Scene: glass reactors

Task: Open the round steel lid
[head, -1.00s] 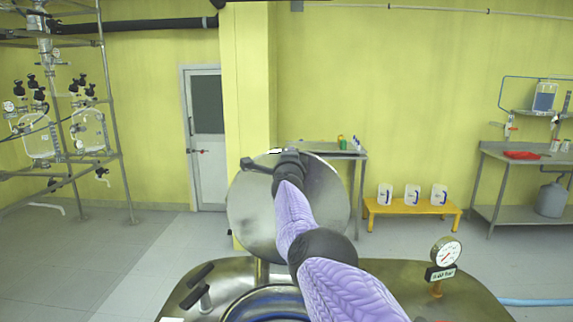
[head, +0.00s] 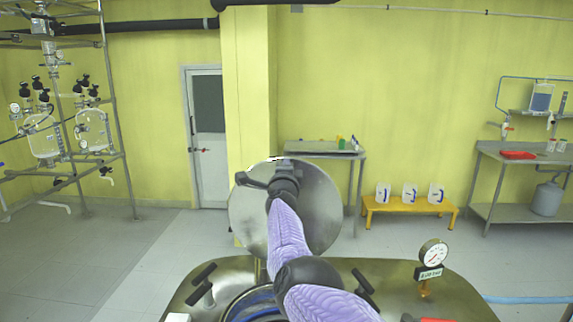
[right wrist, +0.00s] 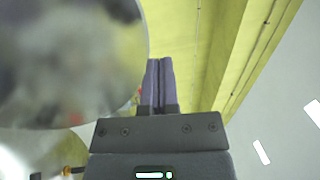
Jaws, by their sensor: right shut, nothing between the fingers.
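The round steel lid (head: 325,205) stands raised, nearly upright, at the back of the steel vessel's round opening (head: 236,305) in the head view. My right arm reaches across the opening to the lid. My right gripper (head: 284,170) is in front of the lid's upper part, and its fingertips are hard to make out there. In the right wrist view the two fingers (right wrist: 158,85) are shut together and empty. The lid's blurred disc (right wrist: 65,65) lies just left of them; contact cannot be told. My left gripper is not in view.
The vessel top (head: 400,290) carries a pressure gauge (head: 433,253) at right and black clamp handles (head: 203,273) around the opening. A steel table (head: 320,150), a yellow bench (head: 410,209) and a glass reactor frame (head: 112,100) stand farther back. Floor is open at left.

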